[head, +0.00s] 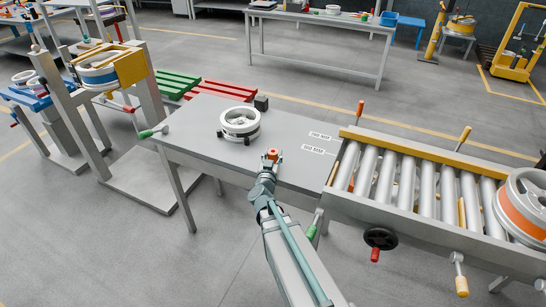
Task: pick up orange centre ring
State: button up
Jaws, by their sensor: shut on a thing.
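My gripper (270,160) is over the grey table (188,128), near its front edge. It is shut on a small orange centre ring (272,153), which shows at the fingertips. The ring is small in this view and partly hidden by the fingers. I cannot tell whether it touches the tabletop or is held just above it.
A white wheel (240,123) on dark supports stands on the table, up and left of my gripper. A roller conveyor (420,188) with a yellow rail adjoins the table on the right, with an orange-banded wheel (520,215) at its end. The table's right part is clear.

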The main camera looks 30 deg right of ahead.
jog(key=shift+r, duration=0.1)
notch_tip(320, 180, up, 10)
jog(key=p, duration=0.1)
dwell(0.3)
